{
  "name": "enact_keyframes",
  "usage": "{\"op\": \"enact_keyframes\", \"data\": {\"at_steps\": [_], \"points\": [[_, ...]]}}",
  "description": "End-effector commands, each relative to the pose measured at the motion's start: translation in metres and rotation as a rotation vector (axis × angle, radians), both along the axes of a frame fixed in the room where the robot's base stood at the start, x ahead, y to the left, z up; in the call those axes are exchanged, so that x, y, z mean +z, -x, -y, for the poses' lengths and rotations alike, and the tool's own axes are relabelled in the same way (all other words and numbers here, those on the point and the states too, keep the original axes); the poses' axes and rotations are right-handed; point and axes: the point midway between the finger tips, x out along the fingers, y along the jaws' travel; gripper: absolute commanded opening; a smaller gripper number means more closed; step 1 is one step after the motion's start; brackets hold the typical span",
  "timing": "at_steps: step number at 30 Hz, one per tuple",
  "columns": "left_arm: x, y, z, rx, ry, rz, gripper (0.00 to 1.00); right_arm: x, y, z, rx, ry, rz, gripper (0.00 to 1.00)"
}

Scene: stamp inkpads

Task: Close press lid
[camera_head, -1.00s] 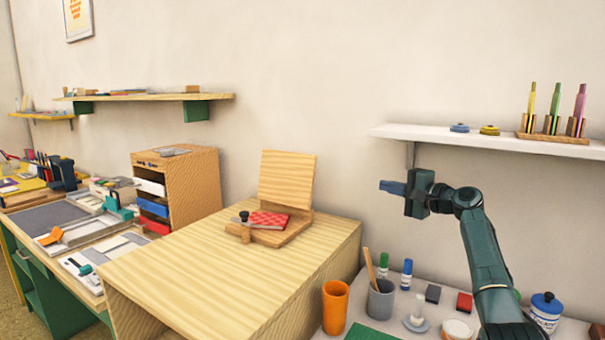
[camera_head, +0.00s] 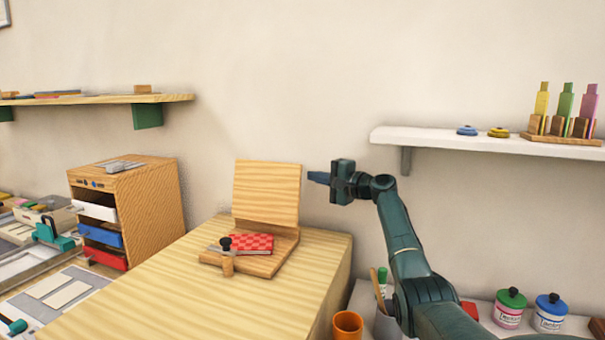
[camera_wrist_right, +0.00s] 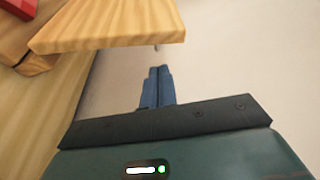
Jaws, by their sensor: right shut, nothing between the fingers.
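The wooden press stands on the light wooden bench top. Its lid (camera_head: 267,194) is open and stands upright at the back of the base (camera_head: 262,268). A red patterned block (camera_head: 252,243) lies on the base, with a dark knob (camera_head: 225,243) and a grey metal piece at its front left. My right gripper (camera_head: 318,177) is shut and empty, just right of the lid's upper part, pointing left. In the right wrist view, the blue fingers (camera_wrist_right: 158,84) lie together below the lid's edge (camera_wrist_right: 110,28); I see no contact. My left gripper is not in view.
The bench top (camera_head: 190,300) is clear in front of the press. A drawer cabinet (camera_head: 140,205) stands at left. A white shelf (camera_head: 480,142) with stamps hangs at right. An orange cup (camera_head: 347,326) and jars (camera_head: 510,308) stand low at right.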

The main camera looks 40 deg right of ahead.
Motion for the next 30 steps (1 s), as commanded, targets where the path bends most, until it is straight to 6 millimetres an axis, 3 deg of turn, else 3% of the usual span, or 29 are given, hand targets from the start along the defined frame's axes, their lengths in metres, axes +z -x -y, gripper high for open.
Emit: {"op": "enact_keyframes", "data": {"at_steps": [5,12,30], "points": [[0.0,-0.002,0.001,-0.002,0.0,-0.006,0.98,0.002,-0.024,-0.005,0.001,-0.003,0.003,0.0],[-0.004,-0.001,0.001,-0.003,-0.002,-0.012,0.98,0.0,-0.04,-0.006,-0.001,-0.002,0.002,0.0],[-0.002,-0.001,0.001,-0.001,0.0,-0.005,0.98,-0.001,-0.046,-0.008,0.0,0.002,0.0,0.0]]}}
